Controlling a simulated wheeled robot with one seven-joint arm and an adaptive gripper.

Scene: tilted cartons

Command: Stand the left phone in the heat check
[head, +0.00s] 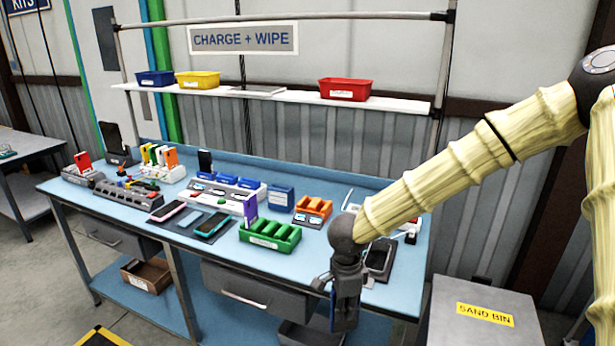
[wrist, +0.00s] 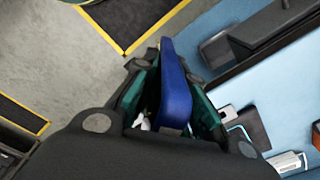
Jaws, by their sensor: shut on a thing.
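My gripper (head: 345,315) hangs in front of the bench's front edge, right of centre. In the wrist view my gripper (wrist: 168,85) is shut on a blue phone (wrist: 176,88), a slim slab standing between the two fingers. Its blue edge (head: 333,296) just shows in the head view. A pink-edged phone (head: 168,211) and a green-edged phone (head: 212,226) lie flat on a dark mat. The labels are too small to read, so I cannot tell which unit is the heat check. An orange slotted rack with small blue screens (head: 310,212) stands at the middle right.
A green slotted tray (head: 270,235) holds a purple item. A dark device (head: 380,258) lies near my arm. A sand bin (head: 485,313) stands at right. Bare blue bench (head: 325,258) shows beside the green tray.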

